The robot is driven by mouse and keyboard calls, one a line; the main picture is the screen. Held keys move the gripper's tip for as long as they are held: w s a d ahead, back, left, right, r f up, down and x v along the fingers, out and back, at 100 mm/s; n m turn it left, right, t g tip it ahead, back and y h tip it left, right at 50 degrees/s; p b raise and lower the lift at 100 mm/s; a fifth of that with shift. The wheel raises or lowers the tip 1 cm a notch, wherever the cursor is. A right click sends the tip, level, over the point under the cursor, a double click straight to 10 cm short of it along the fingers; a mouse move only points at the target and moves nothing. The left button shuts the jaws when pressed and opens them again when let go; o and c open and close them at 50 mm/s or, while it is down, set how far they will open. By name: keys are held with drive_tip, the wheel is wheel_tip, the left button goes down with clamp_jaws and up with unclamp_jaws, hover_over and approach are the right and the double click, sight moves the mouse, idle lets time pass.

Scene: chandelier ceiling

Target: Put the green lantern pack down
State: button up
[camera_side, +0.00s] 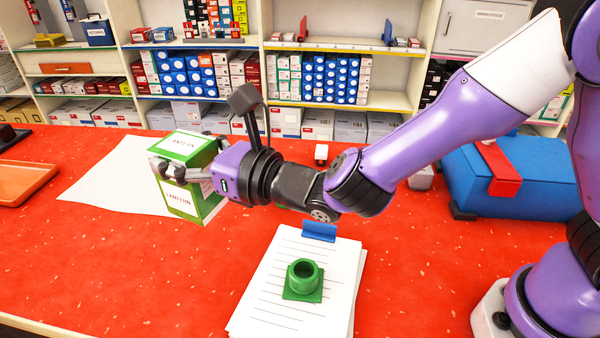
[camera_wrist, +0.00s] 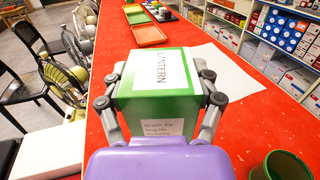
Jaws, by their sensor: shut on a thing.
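The green lantern pack (camera_side: 189,194) is a box with white labels reading LANTERN. My gripper (camera_side: 172,174) is shut on it, with fingers on both sides. In the wrist view the pack (camera_wrist: 160,108) sits between the two fingers of my gripper (camera_wrist: 160,90), its labelled top facing the camera. In the side view the pack appears over or near the right part of a white sheet (camera_side: 112,178) on the red counter (camera_side: 150,265). I cannot tell whether its underside touches the surface.
A green cup-like piece on a square base (camera_side: 303,280) stands on a paper stack with a blue clip (camera_side: 319,232). A blue case (camera_side: 510,185) lies at right, an orange tray (camera_side: 22,184) at far left. Stocked shelves (camera_side: 262,75) line the back. The front left counter is clear.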

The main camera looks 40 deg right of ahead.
sight(182, 217)
drive_tip(key=a, duration=0.1)
drive_tip(key=a+f+n+y, duration=0.1)
drive_tip(key=a, duration=0.1)
drive_tip(key=shift+s+f+g, duration=0.1)
drive_tip(key=shift+f+g, duration=0.1)
drive_tip(key=shift+g, duration=0.2)
drive_tip(key=shift+f, duration=0.1)
wheel_tip(182, 217, down, 9)
drive_tip(key=shift+f, duration=0.2)
drive_tip(key=shift+f, duration=0.2)
drive_tip(key=o, duration=1.4)
